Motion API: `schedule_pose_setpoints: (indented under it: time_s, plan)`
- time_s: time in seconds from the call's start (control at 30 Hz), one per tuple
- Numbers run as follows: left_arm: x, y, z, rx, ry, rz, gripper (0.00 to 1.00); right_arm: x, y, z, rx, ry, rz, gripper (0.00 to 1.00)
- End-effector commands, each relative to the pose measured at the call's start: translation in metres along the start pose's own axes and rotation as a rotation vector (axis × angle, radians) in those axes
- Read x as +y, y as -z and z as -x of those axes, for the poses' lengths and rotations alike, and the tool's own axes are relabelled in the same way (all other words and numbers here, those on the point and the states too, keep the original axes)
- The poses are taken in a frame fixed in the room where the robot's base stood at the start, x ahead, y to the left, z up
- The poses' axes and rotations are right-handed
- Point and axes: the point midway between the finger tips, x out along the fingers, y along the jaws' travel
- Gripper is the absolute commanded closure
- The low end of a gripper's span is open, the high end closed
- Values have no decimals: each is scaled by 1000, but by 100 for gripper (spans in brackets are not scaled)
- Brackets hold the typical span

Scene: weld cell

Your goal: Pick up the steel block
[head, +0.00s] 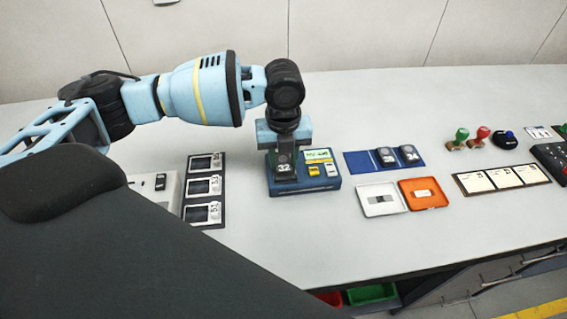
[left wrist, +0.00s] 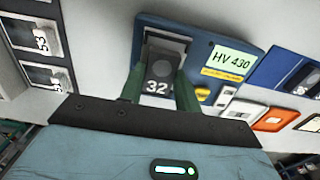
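The steel block (head: 284,168) is dark grey with a white "32". It stands at the left side of a blue tester (head: 320,185) with an "HV 430" display. My left gripper (head: 285,158) reaches down over the block from above. In the left wrist view the block (left wrist: 158,75) shows a round mark and lies between the two greenish fingers of my left gripper (left wrist: 160,82). The fingers are very close to its sides; I cannot tell whether they touch it. The block's underside is hidden. My right gripper is not in view.
The bench front is clear.

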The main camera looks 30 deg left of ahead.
Motion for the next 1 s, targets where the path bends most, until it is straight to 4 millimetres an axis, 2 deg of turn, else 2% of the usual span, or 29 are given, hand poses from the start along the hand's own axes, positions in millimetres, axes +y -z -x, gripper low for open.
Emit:
schedule_pose_setpoints:
  time_s: [0.03,0.2,0.57,0.83,1.0]
  plan:
    - [0,0,0,0,0,0,80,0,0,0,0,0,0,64]
    - [0,0,1,-1,1,0,100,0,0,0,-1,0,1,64]
    - [-1,0,6,-1,3,0,100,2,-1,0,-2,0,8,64]
    - [-1,-1,37,-2,4,0,100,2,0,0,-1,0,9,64]
    - [0,35,40,1,3,-8,100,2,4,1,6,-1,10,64]
